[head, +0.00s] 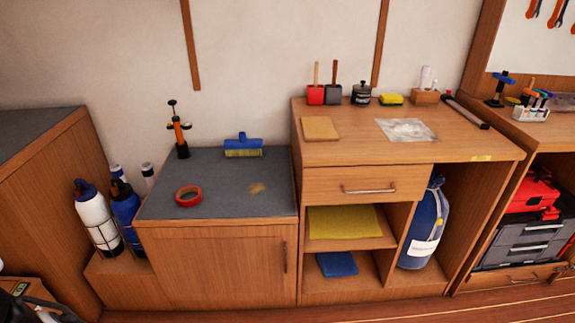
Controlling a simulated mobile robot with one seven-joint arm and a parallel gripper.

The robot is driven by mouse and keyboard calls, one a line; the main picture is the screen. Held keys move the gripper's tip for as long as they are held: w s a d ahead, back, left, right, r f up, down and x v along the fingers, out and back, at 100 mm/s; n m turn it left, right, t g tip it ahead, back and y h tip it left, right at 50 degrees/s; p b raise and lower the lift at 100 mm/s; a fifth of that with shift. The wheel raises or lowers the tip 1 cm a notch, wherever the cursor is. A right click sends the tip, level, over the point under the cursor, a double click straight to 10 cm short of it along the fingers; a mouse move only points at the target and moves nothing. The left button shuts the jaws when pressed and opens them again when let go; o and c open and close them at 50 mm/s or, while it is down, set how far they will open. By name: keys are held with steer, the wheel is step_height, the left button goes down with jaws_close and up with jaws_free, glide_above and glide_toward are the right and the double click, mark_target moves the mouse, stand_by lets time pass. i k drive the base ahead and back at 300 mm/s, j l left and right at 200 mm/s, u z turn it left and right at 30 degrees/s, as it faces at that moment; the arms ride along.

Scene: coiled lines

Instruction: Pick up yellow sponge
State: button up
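A small yellow sponge-like block (391,99) with a dark edge lies on the wooden worktop (460,149) towards its back edge. It sits between a dark round jar (361,94) on its left and a small wooden box (425,97) on its right. Nothing covers it. My gripper is not in view.
Two dustpan-like tools (316,94), a tan square (320,128) and a clear plastic bag (406,130) lie on the same top. A flat yellow sheet (342,222) lies on the shelf below. The lower grey top (220,186) holds red tape (188,196) and a blue brush (243,144).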

mark_target(386, 99)
steer(key=i+l+z, duration=0.2)
steer(key=i, duration=0.2)
steer(key=i+l+z, duration=0.2)
steer(key=i, duration=0.25)
steer(key=i+l+z, duration=0.2)
steer(key=i, duration=0.25)
steer(key=i+j, duration=0.1)
steer(key=i, duration=0.65)
